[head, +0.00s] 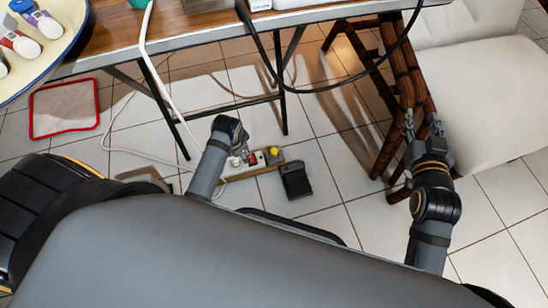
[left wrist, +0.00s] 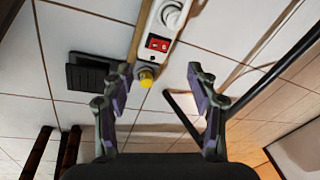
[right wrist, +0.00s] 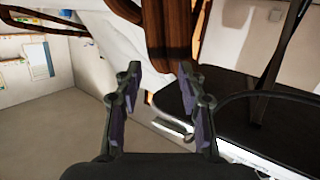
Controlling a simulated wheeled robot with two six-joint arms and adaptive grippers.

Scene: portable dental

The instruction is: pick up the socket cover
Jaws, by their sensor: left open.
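A small yellow round piece (head: 274,151), which looks like the socket cover, sits at the end of a white power strip (head: 235,169) on the floor. In the left wrist view, the yellow piece (left wrist: 146,78) shows between the fingertips of my left gripper (left wrist: 166,84), nearer the left finger. That gripper is open and empty; whether it touches the piece cannot be told. In the head view, my left gripper (head: 240,157) is over the strip, left of the piece. My right gripper (head: 424,130) is open and empty beside the wooden chair legs (right wrist: 168,40).
The strip has a red switch (left wrist: 158,44). A black pedal-like box (head: 296,180) lies right of the yellow piece. Table legs (head: 283,100) and a hanging black cable (head: 310,90) are close by. A red-rimmed tray (head: 95,118) lies at left. Tiles in front of the chair are clear.

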